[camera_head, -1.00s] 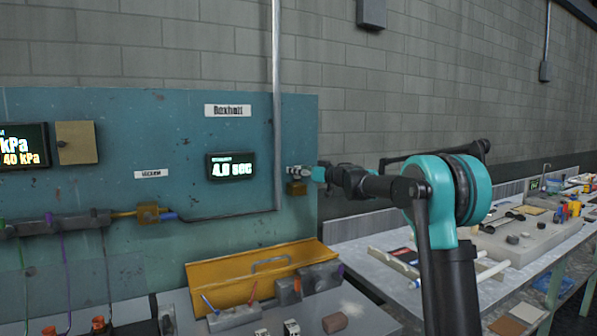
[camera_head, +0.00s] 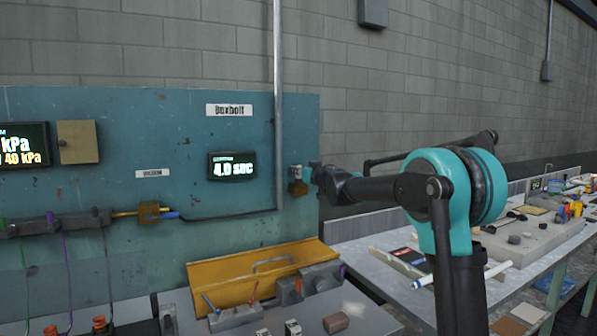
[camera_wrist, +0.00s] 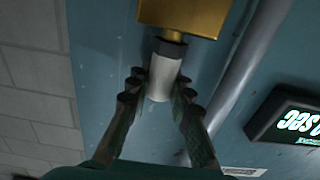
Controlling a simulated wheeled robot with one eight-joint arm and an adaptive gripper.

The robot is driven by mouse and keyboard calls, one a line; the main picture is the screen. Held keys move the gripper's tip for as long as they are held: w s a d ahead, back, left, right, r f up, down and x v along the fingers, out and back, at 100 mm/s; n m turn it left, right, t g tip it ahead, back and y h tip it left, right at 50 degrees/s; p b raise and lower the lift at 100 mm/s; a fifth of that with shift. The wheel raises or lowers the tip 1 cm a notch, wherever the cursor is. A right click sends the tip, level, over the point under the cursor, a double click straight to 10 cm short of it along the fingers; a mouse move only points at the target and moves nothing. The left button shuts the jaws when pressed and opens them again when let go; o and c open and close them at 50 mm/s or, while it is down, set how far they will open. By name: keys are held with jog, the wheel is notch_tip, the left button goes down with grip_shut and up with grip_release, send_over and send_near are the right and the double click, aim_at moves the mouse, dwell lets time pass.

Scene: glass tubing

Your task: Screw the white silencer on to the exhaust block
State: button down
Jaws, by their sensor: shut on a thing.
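The white silencer (camera_wrist: 163,76) is a pale cylinder with a dark collar (camera_wrist: 170,48) at one end. My gripper (camera_wrist: 158,90) is shut on it, with a finger on each side. The collar end meets the edge of the brass-coloured exhaust block (camera_wrist: 184,14) in the wrist view; I cannot tell how deep it is seated. In the head view the block (camera_head: 298,188) is at the right edge of the teal panel, and the silencer (camera_head: 296,171) stands just above it, small and partly hidden by my gripper (camera_head: 307,172).
The teal panel (camera_head: 120,110) carries a display reading about 4.0 sec (camera_head: 233,166). A grey vertical pipe (camera_head: 278,110) runs close to the left of the block. A yellow tray (camera_head: 250,277) and several small parts lie on the bench below. A cluttered side bench (camera_head: 540,240) stands at right.

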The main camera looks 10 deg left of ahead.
jog(key=m+t+h, duration=0.1)
jog(key=m+h, duration=0.1)
jog(key=h, duration=0.1)
jog(key=shift+s+a+t, duration=0.1)
jog(key=shift+t, duration=0.2)
jog(key=shift+m+h, duration=0.4)
jog(key=c, duration=1.3)
grip_release()
jog(key=shift+c, duration=0.2)
jog(key=shift+d, duration=0.2)
